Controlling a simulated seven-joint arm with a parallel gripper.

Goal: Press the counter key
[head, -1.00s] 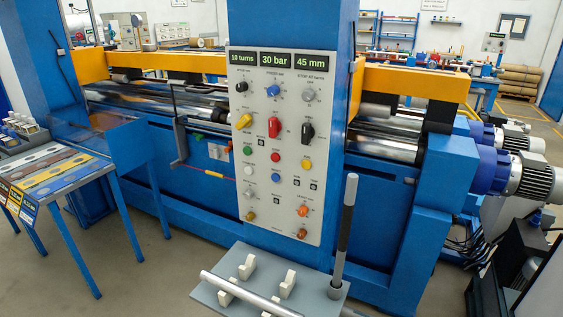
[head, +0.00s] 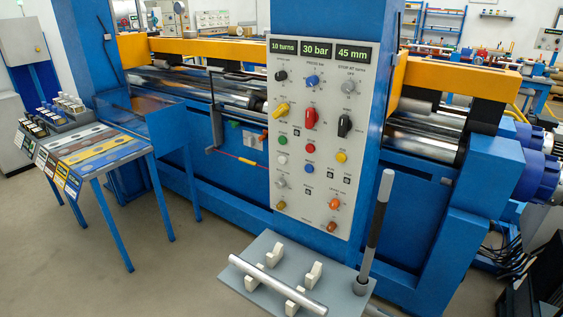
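The grey control panel (head: 320,215) is fixed to the blue machine column. Its displays read 10 turns (head: 283,46), 30 bar (head: 317,50) and 45 mm (head: 355,53). Below are knobs, including a yellow one (head: 281,110), a red one (head: 311,117) and a black one (head: 345,125). Under these are a green button (head: 282,140), a white button (head: 282,160), a red button (head: 310,149), a blue button (head: 309,169) and a yellow button (head: 341,157). The labels are too small to read, so I cannot tell which is the counter key. My gripper is not in view.
A grey plate (head: 262,248) with white cradles and a metal bar (head: 277,283) juts out below the panel. An upright black-and-grey lever (head: 376,230) stands at its right. A blue-legged table (head: 100,170) with coloured strips is at left. Floor between is clear.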

